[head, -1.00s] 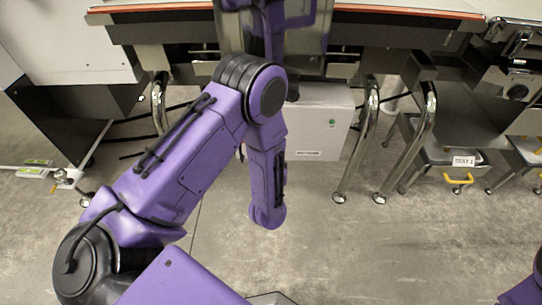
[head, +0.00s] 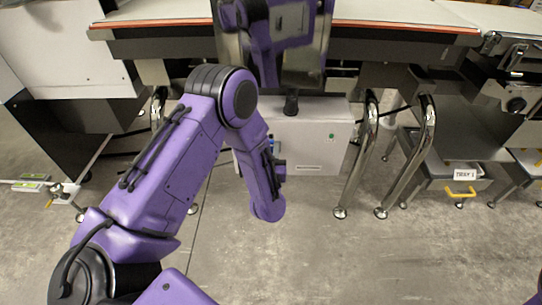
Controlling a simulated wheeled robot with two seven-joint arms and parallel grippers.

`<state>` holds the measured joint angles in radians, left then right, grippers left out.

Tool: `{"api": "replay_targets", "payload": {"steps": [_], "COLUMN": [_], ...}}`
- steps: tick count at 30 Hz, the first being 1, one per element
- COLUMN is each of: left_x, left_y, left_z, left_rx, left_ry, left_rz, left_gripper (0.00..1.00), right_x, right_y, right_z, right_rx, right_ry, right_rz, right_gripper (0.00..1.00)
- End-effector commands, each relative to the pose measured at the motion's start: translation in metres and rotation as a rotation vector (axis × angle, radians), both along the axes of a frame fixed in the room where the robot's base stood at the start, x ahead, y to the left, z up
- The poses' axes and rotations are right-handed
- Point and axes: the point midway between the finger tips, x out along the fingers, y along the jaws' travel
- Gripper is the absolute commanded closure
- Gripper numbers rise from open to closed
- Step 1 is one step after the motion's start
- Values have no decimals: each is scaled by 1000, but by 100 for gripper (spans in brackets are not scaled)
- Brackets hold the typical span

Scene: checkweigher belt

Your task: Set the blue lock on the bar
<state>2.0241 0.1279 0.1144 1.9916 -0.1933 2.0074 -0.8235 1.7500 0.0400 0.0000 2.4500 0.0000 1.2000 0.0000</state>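I cannot clearly make out the blue lock or the bar. A tiny blue spot (head: 271,143) shows beside my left arm's lower link in the head view; it is too small to name. My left arm comes in from the lower left, rises to a dark joint, then hangs down to a rounded purple end. Its fingers are not distinguishable. More purple and dark parts show at the top centre in front of a shiny panel. Only a sliver of purple shows at the lower right edge; my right gripper is out of view.
A conveyor frame (head: 400,38) with an orange edge runs across the top. A white box (head: 318,150) with a green spot stands below it. Chrome legs (head: 411,160) stand right of it. A labelled grey tray (head: 440,178) with a yellow handle is at right. The near floor is clear.

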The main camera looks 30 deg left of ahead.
Motion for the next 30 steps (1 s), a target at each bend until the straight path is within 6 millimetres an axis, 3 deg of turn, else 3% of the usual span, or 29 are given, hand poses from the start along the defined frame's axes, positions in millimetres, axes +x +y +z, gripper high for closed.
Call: {"api": "replay_targets", "payload": {"steps": [9, 30], "left_x": [16, 19], "left_y": [10, 12], "left_z": [-1, 0], "left_rx": [-2, -1], "left_ry": [-3, -2], "left_rz": [2, 0], "left_gripper": [100, 100], "right_x": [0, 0], "right_y": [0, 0], "right_z": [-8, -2], "right_rx": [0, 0], "right_ry": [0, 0], "right_rz": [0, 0], "right_gripper": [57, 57]}}
